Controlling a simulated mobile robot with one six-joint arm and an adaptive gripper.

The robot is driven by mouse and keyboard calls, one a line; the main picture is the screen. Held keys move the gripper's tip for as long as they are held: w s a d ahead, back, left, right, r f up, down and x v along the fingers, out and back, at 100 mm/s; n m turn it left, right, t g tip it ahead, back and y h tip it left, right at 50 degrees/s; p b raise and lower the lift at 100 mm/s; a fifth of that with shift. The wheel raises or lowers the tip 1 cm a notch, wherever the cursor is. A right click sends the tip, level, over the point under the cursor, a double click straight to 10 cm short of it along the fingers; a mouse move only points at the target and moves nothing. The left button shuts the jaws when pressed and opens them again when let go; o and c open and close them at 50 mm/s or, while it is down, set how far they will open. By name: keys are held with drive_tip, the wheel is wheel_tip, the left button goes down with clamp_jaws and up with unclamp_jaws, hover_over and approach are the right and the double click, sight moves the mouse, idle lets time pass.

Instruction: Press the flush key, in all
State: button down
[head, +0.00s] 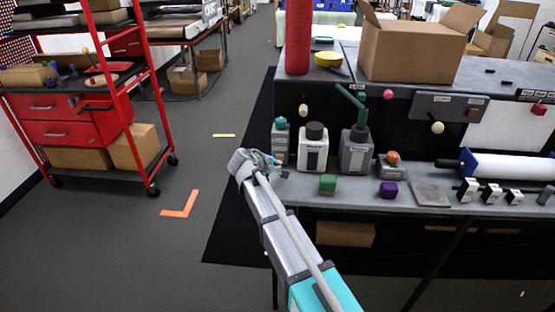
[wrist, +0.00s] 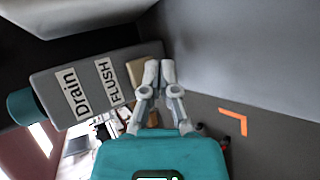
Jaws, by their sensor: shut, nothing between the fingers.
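A grey upright unit with a teal top (head: 280,142) stands at the left end of the bench. In the wrist view the same grey unit (wrist: 130,60) appears turned on its side, with labels "Drain" and "FLUSH". A tan key (wrist: 137,74) lies beside the FLUSH label, at the end away from the teal top. My gripper (wrist: 159,70) is shut and empty, its fingertips together right beside the tan key. I cannot tell whether they touch it.
A white roll (head: 510,167) lies further right. Open floor (head: 120,230) is left of the bench, before a red cart (head: 68,132).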

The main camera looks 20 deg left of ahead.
idle(0.3)
drive_tip(key=shift+s+d, duration=0.2)
drive_tip(key=shift+s, duration=0.6)
drive_tip(key=shift+s+d, duration=0.2)
drive_tip(key=shift+s, duration=0.65)
drive_tip(key=shift+s+d, duration=0.2)
drive_tip(key=shift+s, duration=0.6)
